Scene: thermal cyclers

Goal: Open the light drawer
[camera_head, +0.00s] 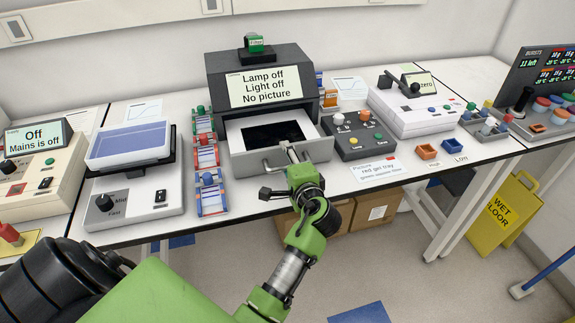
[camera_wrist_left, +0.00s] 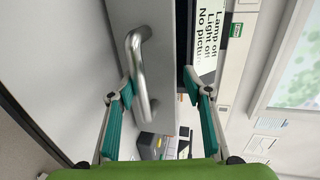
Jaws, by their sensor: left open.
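The light drawer (camera_head: 249,163) is a grey-fronted tray with a white top and dark square, sticking out of the dark box (camera_head: 221,88) whose sign reads "Lamp off, Light off, No picture". Its metal bar handle (camera_wrist_left: 133,61) shows clearly in the wrist view. My left gripper (camera_head: 290,153) is at the drawer front. In the wrist view its fingers (camera_wrist_left: 160,88) are apart, with the handle ahead, nearer the left-hand finger; contact is not clear. In the head view the gripper partly hides the handle. My right gripper is not in view.
A dark control box (camera_head: 352,151) with coloured knobs stands right of the drawer. Racks with coloured tubes (camera_head: 211,193) stand close on the left. A balance-like device (camera_head: 131,190) is further left. Orange and blue trays (camera_head: 426,151) lie to the right. Cardboard boxes (camera_head: 345,217) stand under the bench.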

